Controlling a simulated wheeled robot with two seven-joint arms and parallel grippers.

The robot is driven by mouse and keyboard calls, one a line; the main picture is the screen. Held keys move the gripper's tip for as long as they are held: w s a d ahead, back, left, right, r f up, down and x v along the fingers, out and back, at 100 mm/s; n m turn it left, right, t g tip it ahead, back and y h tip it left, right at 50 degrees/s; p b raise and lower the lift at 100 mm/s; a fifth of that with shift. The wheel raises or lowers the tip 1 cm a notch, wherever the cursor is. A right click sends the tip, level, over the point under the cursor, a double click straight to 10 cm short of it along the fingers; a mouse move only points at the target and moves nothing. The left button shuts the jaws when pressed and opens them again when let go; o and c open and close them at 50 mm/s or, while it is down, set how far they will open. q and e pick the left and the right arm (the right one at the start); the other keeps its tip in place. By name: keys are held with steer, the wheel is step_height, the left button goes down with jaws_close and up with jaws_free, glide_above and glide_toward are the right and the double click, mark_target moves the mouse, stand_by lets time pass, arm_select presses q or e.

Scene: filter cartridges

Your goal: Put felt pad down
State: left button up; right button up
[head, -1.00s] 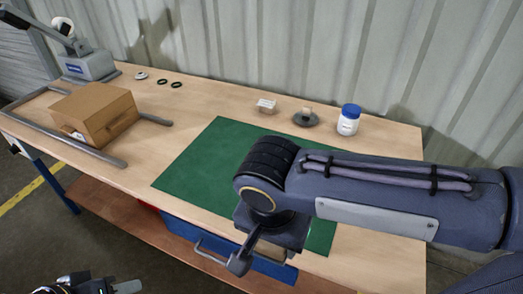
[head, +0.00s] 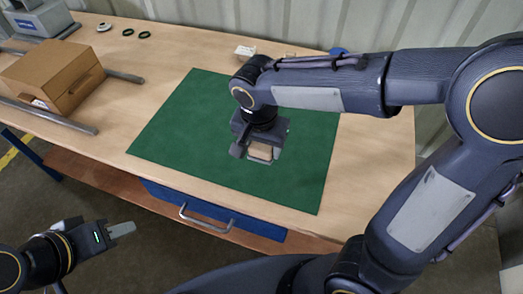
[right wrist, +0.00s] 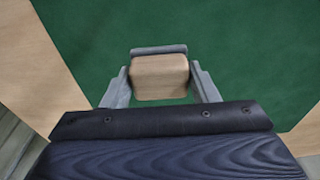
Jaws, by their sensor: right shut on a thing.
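The felt pad (right wrist: 160,78) shows as a tan, wood-coloured block with a grey strip along its far edge, in the right wrist view. My right gripper (right wrist: 160,84) is shut on it, one finger on each side. In the head view, the pad (head: 261,153) and my right gripper (head: 262,155) are over the middle-right of the green mat (head: 185,125). I cannot tell whether the pad touches the mat. My left gripper (head: 121,230) is off the table's front at lower left, holding nothing visible; its finger gap is unclear.
A cardboard box (head: 52,78) and grey rails (head: 122,76) are at the left. A white ring (head: 104,27) and two dark rings (head: 144,35) lie at the back. A small white block (head: 245,51) and a mostly hidden blue-lidded jar (head: 338,51) are behind my right arm. The mat's left is clear.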

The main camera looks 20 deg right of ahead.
mark_target(262, 153)
steer(key=shift+w+d+f, duration=0.25)
steer(key=shift+w+f, duration=0.6)
steer(key=shift+f, duration=0.25)
steer(key=shift+w+f, duration=0.2)
steer(key=shift+f, duration=1.55)
steer(key=shift+b, duration=0.3)
steer(key=shift+f, duration=0.25)
steer(key=o, duration=0.9)
steer(key=shift+o, duration=0.2)
steer(key=shift+r, duration=0.15)
